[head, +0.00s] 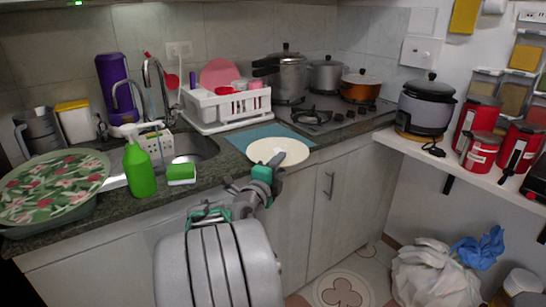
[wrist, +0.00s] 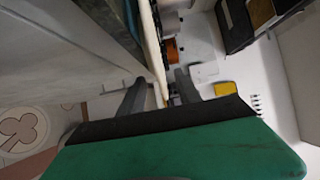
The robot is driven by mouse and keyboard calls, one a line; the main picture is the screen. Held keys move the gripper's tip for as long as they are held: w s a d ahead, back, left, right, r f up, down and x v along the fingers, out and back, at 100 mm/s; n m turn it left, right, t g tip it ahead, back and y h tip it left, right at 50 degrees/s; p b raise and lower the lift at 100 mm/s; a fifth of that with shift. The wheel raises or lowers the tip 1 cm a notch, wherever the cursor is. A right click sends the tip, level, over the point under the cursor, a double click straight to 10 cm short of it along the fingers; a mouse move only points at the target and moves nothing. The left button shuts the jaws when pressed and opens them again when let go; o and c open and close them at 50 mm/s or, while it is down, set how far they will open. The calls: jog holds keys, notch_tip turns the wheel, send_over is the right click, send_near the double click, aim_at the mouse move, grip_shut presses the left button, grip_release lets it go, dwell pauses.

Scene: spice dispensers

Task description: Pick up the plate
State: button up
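A cream round plate (head: 278,150) lies flat by the front edge of the counter, partly over a blue-grey cloth. My gripper (head: 268,170), with its green body, is at the plate's near rim in the head view. In the wrist view the plate (wrist: 153,45) appears edge-on as a pale strip. Its near end reaches between the two dark fingers of my gripper (wrist: 158,88), with gaps visible at both sides. The gripper is open around the rim. The fingertips are hard to make out in the head view.
A green spray bottle (head: 139,168) and a sponge (head: 181,174) stand left of the plate by the sink. A white dish rack (head: 225,108) and a stove (head: 322,116) are behind. A floral tray (head: 48,186) lies at far left.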

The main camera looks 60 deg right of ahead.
aim_at(285, 160)
jog(key=d, duration=0.5)
jog(key=shift+w+d+f, duration=0.1)
jog(key=shift+w+f, duration=0.15)
jog(key=shift+w, duration=0.1)
jog(key=shift+c, duration=0.4)
grip_shut()
